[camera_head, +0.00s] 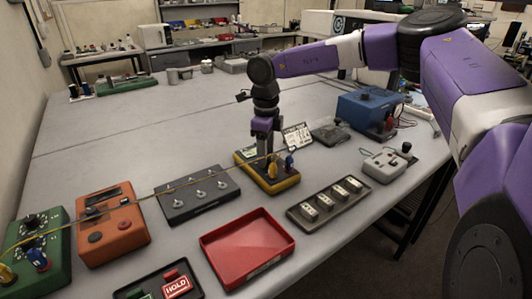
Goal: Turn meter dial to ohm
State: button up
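The meter appears to be the black box with a yellow rim (289,182) in the middle of the table. It has a pale display at its back left and a yellow plug and a blue plug (290,166) at its front right. My gripper (268,152) points straight down over the middle of this meter, with its tips at or just above the top face. The gripper covers that part of the face, so the dial and its setting are hidden. I cannot tell whether the fingers are shut on the dial.
A yellow cable (165,190) runs from the green box (57,262) across the orange box (118,241) and switch panel (190,209) to the meter. A small sign (297,136) stands behind the meter. A red tray (214,246), socket strip (299,213) and blue box (355,112) surround it.

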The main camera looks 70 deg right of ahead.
notch_tip(320, 180, up, 8)
jog(key=shift+f, duration=0.1)
dwell(0.6)
dwell(0.5)
